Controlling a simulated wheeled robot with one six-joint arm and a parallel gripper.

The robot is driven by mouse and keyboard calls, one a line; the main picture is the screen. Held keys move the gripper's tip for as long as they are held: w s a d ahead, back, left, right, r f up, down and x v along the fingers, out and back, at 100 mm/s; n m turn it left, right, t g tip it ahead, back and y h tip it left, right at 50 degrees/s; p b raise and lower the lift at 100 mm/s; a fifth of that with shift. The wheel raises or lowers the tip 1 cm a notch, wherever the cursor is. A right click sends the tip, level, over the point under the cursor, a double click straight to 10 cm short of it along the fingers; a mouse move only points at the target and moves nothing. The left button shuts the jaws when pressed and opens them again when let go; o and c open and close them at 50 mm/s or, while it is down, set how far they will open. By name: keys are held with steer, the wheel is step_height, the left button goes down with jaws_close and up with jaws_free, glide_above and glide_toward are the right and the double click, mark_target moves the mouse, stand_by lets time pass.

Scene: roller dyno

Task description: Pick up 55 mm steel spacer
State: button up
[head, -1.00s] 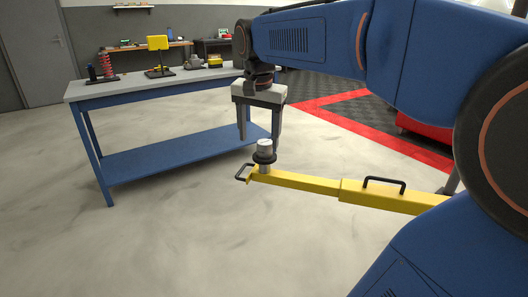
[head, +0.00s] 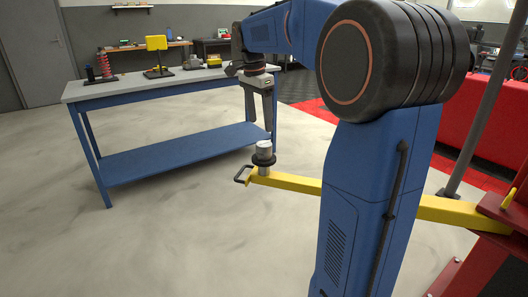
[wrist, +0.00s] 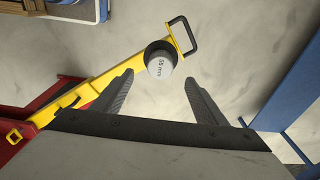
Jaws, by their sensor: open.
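The 55 mm steel spacer (head: 264,147) is a short silver cylinder standing upright on a round black pad (head: 264,160) at the end of a yellow lift arm (head: 290,182). My gripper (head: 260,120) is open and empty, pointing down just above the spacer. In the wrist view the spacer lies beyond my fingertips (wrist: 159,80), roughly between them. I see no contact.
A blue workbench (head: 170,90) with a grey top stands behind, holding a red spring, a yellow item and other parts. A black handle (wrist: 184,36) sticks out from the yellow arm's end. A red lift post (head: 490,262) stands at the right. Open concrete floor lies at the front left.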

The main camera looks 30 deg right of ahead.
mark_target(264, 144)
steer(key=f, duration=0.4)
steer(key=d+f, duration=0.1)
steer(key=f, duration=0.6)
steer(key=shift+w+d+f, duration=0.1)
steer(key=shift+d+f, duration=0.2)
steer(key=shift+d, duration=0.05)
steer(key=c, duration=1.4)
steer(key=shift+r, duration=0.15)
